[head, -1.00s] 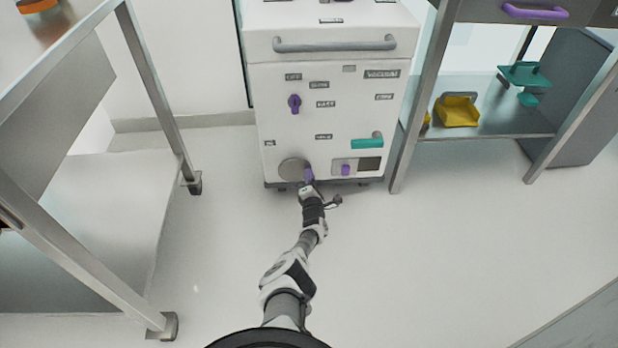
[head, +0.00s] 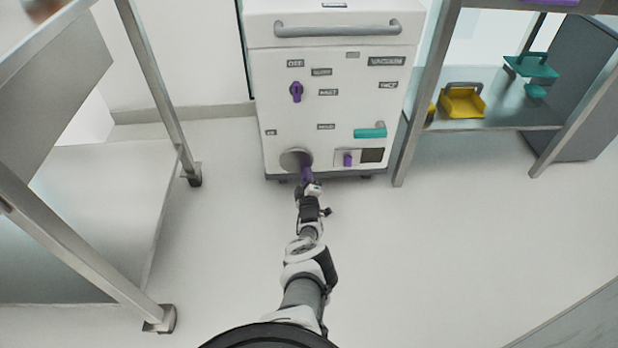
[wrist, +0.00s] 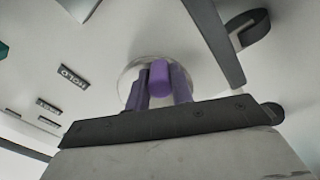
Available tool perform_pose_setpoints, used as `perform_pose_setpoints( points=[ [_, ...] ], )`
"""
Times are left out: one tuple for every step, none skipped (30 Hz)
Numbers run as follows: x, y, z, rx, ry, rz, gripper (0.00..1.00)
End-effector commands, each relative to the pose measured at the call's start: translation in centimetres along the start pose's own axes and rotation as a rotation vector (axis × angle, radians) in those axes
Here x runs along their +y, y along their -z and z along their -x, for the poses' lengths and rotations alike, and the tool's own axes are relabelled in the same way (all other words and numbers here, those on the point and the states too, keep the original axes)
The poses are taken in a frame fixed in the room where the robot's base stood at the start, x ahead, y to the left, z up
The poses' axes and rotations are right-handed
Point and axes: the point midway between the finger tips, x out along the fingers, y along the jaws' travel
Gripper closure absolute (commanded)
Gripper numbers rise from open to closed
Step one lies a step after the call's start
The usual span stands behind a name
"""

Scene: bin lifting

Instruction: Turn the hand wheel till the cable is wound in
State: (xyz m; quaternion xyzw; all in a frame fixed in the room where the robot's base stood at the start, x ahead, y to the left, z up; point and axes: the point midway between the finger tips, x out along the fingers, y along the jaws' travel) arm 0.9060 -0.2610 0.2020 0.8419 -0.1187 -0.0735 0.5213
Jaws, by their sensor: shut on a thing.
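The hand wheel (head: 291,158) is a grey disc low on the front of the white cabinet, left of centre. Its purple crank handle (head: 305,168) sticks out at the lower right of the disc. My gripper (head: 307,180) is at the handle, with the arm reaching forward low over the floor. In the wrist view the disc (wrist: 128,84) shows behind the purple handle (wrist: 160,76). The two fingers of my gripper stand on either side of the handle, shut on it. No cable can be made out.
The white cabinet (head: 345,110) also carries a purple knob (head: 296,91), a teal handle (head: 370,133) and a purple switch (head: 348,159) beside a dark window. A metal table (head: 165,110) stands left; a shelf with a yellow scoop (head: 463,103) stands right. The floor between is clear.

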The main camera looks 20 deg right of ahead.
Motion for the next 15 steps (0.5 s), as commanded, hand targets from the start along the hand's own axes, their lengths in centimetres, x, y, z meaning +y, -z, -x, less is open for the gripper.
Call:
perform_pose_setpoints(
  points=[
    [-0.16, 0.09, -0.11, 0.001, -0.001, -0.031, 1.00],
    [-0.24, 0.14, -0.11, 0.001, -0.001, -0.050, 1.00],
    [-0.35, 0.21, -0.10, 0.001, -0.001, -0.073, 1.00],
    [-0.41, 0.24, -0.10, 0.001, -0.001, -0.090, 1.00],
    [-0.45, 0.25, -0.10, 0.001, -0.002, -0.104, 1.00],
    [-0.51, 0.29, -0.11, 0.001, -0.002, -0.123, 1.00],
    [-0.56, 0.33, -0.11, 0.001, -0.002, -0.135, 1.00],
    [-0.61, 0.38, -0.11, 0.001, -0.002, -0.146, 1.00],
    [-0.67, 0.43, -0.11, 0.002, -0.001, -0.159, 1.00],
    [-0.70, 0.46, -0.12, 0.002, -0.001, -0.169, 1.00],
    [-0.72, 0.49, -0.12, 0.002, -0.001, -0.176, 1.00],
    [-0.75, 0.52, -0.12, 0.002, -0.001, -0.185, 1.00],
    [-0.77, 0.54, -0.12, 0.002, -0.001, -0.190, 1.00],
    [-0.78, 0.56, -0.13, 0.002, -0.001, -0.195, 1.00],
    [-0.80, 0.58, -0.13, 0.002, -0.001, -0.200, 1.00]
  ],
)
